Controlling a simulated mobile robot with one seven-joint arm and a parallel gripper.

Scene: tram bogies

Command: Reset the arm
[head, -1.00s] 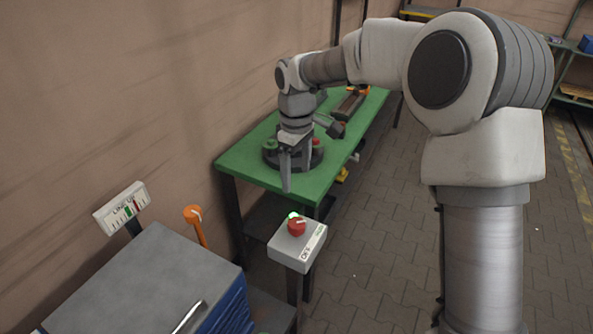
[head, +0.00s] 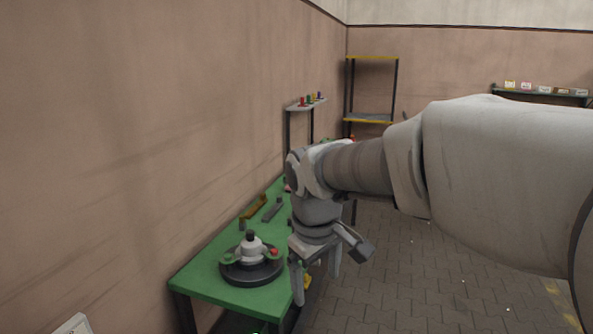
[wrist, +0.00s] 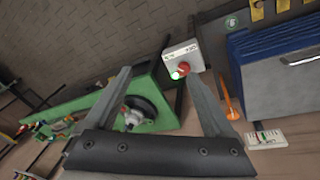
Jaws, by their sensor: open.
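My gripper (head: 316,277) hangs at the end of my arm, pointing down beside the right edge of the green table (head: 205,277) in the head view. In the wrist view my gripper (wrist: 160,74) has its two fingers spread wide, with nothing between them held. A grey box with a red knob and a green light (wrist: 189,54) shows beyond the right fingertip. A black round fixture with a grey-white centre (head: 252,268) stands on the near end of the table, left of my gripper; the wrist view also shows it (wrist: 150,108).
A small wall-side shelf with coloured items (head: 300,107) and a yellow-edged rack (head: 370,120) stand farther back. The wrist view shows a blue drawer cabinet (wrist: 270,48), an orange lever (wrist: 227,98) and a gauge sign (wrist: 262,140). Paved floor (head: 420,285) is open right of the table.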

